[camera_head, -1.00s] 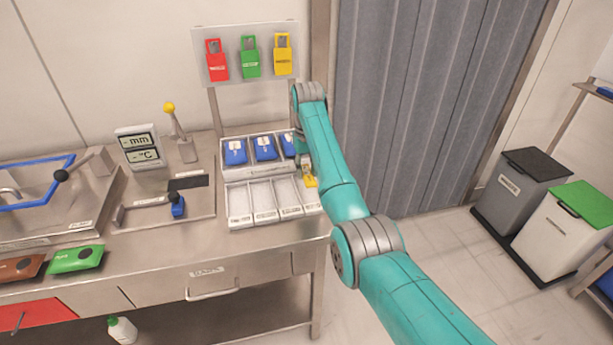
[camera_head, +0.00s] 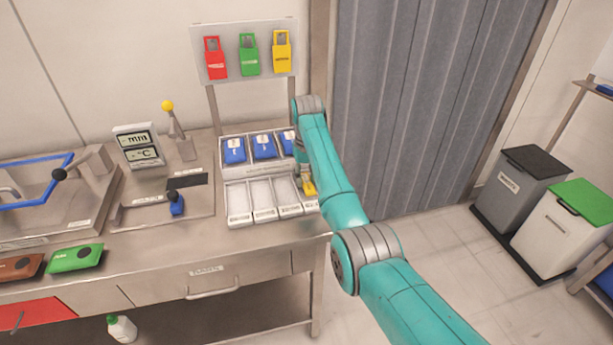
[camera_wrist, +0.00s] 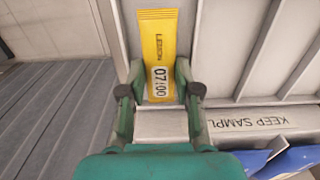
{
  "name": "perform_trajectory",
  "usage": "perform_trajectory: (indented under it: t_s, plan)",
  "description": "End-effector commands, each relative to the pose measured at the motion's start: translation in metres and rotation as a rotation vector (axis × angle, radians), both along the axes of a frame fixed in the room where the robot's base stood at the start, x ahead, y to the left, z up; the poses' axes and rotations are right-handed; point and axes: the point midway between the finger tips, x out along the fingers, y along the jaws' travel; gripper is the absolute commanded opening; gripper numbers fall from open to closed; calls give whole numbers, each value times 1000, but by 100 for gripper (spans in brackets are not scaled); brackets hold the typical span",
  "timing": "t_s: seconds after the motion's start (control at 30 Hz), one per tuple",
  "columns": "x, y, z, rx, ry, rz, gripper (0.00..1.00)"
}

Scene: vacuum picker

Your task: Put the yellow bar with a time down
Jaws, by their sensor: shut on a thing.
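My gripper (camera_wrist: 160,91) is shut on a yellow bar (camera_wrist: 157,45) marked LEMON with a 07:00 label. The bar also shows in the head view (camera_head: 309,189), at the right end of a pale tray with narrow slots (camera_head: 265,217). In the wrist view the bar lies over the end slot of that tray, lengthwise with it. I cannot tell whether it touches the slot's floor. In the head view my arm hides part of the tray's right side and most of the gripper.
Several blue packs, one here (camera_head: 265,147), stand in a rack behind the slots. The other visible slots look empty. A board with red, green and yellow holders (camera_head: 282,53) stands behind. A display (camera_head: 140,147) is at left. The bench edge lies close right of the tray.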

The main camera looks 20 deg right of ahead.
Motion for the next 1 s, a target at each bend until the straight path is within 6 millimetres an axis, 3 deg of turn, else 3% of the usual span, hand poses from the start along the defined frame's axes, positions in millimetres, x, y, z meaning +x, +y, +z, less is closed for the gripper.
perform_trajectory:
  t_s: [0.03,0.13,0.57,1.0]
  plan:
    - [0,0,0,0,0,0,35]
    - [0,0,0,0,0,0,57]
    - [0,0,9,0,-2,0,57]
    - [7,0,93,0,-2,0,57]
